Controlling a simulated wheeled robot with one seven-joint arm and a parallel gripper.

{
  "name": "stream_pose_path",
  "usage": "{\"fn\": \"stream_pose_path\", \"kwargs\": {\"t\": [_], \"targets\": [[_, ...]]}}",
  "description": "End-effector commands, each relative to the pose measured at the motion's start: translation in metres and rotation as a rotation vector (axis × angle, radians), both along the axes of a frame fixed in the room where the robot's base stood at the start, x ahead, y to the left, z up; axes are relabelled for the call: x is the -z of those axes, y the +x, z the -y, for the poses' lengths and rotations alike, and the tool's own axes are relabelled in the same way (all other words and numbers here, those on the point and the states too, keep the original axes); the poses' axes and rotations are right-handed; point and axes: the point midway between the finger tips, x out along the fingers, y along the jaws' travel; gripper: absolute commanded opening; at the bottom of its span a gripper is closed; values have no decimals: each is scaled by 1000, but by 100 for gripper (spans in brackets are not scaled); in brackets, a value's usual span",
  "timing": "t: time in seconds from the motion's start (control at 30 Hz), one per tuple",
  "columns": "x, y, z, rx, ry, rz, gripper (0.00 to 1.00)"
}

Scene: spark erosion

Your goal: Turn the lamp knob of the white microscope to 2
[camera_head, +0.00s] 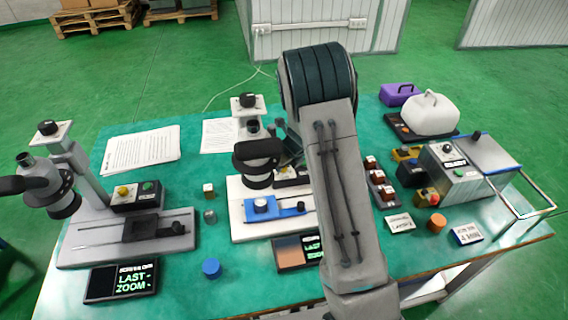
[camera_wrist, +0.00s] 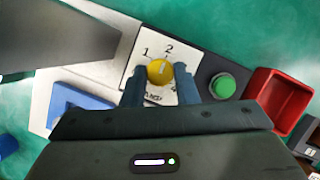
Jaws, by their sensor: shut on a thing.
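The white microscope (camera_head: 240,190) stands mid-table in the head view, partly hidden behind my arm. Its lamp knob (camera_wrist: 160,72) is yellow and sits on a white plate in the wrist view. The plate (camera_wrist: 139,77) shows a 1 at upper left, a 2 at the top and a partly covered figure at lower right. A pale mark on the knob points up and slightly right, roughly toward the 2. My gripper (camera_wrist: 160,78) is shut on the knob, one finger on each side. In the head view my arm hides the gripper and knob.
A green button (camera_wrist: 222,86) and a red bin (camera_wrist: 280,92) lie right of the knob. A grey microscope (camera_head: 90,235) stands at left with its own yellow knob. A blue stage (camera_head: 285,208) is on the white base. Papers (camera_head: 142,149) lie behind.

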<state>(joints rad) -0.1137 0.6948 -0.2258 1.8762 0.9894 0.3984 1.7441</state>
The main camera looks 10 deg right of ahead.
Motion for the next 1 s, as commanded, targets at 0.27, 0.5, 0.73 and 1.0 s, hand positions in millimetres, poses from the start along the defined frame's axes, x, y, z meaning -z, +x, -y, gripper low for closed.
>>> {"fn": "stream_pose_path", "kwargs": {"t": [0.27, 0.5, 0.73, 1.0], "targets": [[-1, 1, 0, -1, 0, 2, 41], [0, 1, 0, -1, 0, 1, 49], [-9, -2, 2, -2, -1, 4, 49], [-26, -34, 19, 4, 1, 2, 49]]}}
